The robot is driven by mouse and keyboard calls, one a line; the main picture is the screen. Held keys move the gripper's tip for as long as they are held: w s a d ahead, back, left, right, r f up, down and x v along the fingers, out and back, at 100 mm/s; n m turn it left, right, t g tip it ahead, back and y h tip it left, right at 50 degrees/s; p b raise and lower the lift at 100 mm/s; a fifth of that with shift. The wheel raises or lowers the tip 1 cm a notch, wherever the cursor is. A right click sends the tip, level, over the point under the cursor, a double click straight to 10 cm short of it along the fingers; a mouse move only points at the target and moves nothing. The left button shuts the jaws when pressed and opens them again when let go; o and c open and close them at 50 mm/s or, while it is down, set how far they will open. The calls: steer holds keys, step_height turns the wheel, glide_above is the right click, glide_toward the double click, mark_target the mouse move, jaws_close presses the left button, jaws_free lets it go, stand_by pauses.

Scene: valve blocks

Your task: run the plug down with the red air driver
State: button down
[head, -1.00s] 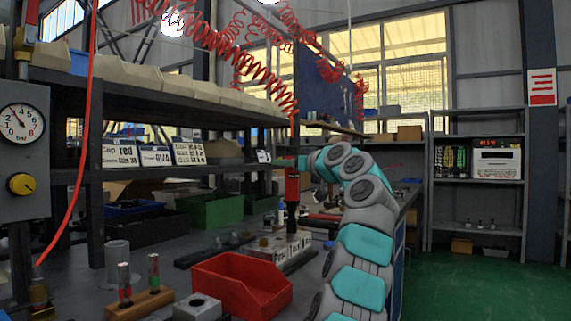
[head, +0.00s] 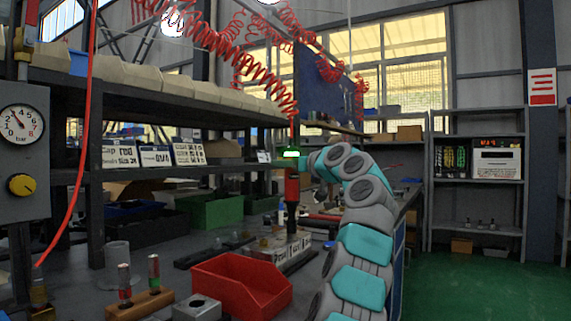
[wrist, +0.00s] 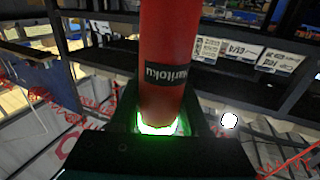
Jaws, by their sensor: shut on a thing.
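The red air driver (head: 292,188) hangs upright below a coiled red hose, over a pale valve block (head: 270,246) on the bench. A bright green light shows at its top end. Its dark lower end reaches down to the block; I cannot tell whether it touches. My gripper (head: 297,164) is shut on the driver near its top. In the wrist view the driver's red body (wrist: 168,50) with a dark label stands between my jaws (wrist: 160,112), with green glow around its end. The plug is too small or hidden to make out.
A red open bin (head: 240,285) and a wooden stand with two bits (head: 139,303) are in front. A grey block (head: 197,307) sits between them. A pressure gauge (head: 21,124) is at left. A shelf with labelled boxes (head: 189,153) runs behind the driver.

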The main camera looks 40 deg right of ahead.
step_height(320, 180, up, 8)
steer(key=p, duration=0.7)
steer(key=shift+a+f, duration=0.1)
stand_by(0.9)
